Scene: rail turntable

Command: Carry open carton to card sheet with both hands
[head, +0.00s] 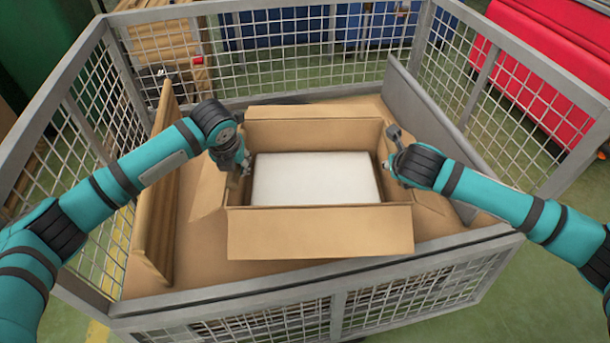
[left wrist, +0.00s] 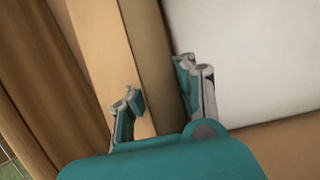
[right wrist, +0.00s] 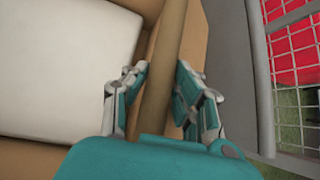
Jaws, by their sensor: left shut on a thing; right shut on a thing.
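The open carton (head: 320,232) is brown cardboard with its flaps spread, and holds a white block (head: 315,178). It is inside a wire-mesh cage. My left gripper (head: 240,165) is shut on the carton's left wall, one finger on each side, as the left wrist view (left wrist: 158,95) shows. My right gripper (head: 390,172) is shut on the right wall, which passes between its fingers in the right wrist view (right wrist: 160,95). A brown card-like surface (head: 190,265) lies beneath the carton. I cannot tell whether this is the card sheet, or whether the carton touches it.
The cage's grey front rail (head: 330,275) runs close in front of the carton. A brown panel (head: 155,205) stands at the left and a grey panel (head: 430,140) at the right. A red object (head: 535,75) and blue containers (head: 300,25) are outside the mesh.

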